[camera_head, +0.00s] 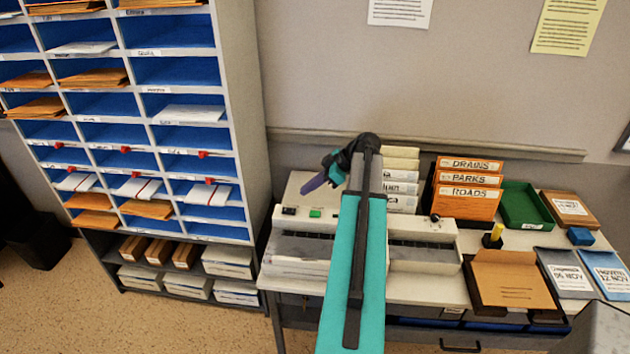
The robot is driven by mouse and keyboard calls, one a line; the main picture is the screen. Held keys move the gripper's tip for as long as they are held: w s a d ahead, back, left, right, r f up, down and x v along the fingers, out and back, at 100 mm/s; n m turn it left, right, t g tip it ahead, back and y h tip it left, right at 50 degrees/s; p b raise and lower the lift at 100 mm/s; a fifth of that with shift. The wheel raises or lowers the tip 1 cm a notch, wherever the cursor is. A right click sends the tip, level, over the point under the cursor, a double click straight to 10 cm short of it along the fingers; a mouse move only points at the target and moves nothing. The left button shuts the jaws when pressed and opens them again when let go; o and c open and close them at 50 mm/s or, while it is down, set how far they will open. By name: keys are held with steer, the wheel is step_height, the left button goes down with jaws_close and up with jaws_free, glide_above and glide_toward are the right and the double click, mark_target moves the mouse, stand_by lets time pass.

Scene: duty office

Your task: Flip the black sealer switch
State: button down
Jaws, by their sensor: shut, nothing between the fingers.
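The pale sealer machine (284,246) stands on the left part of the worktop. A small black switch (289,211) sits on its upper left, beside a green switch (315,213). The picture is too coarse to tell which way the black switch is set. My gripper (306,188) is shut and empty, with its purple fingers pointing down to the left. In the picture it shows just above the two switches and does not appear to touch them. My teal arm hides the middle of the machine.
A pigeonhole cabinet (245,95) with envelopes stands close on the left. The wall rises behind. Clear floor (150,325) shows at lower left.

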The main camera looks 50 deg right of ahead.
mark_target(292, 209)
steer(key=p+x, duration=0.1)
steer(key=x, duration=0.2)
steer(key=shift+w+a+f, duration=0.15)
steer(key=shift+w+f, duration=0.05)
steer(key=shift+f, duration=0.1)
steer(key=shift+f+p, duration=1.05)
steer(key=shift+f, duration=0.85)
steer(key=shift+f, duration=0.1)
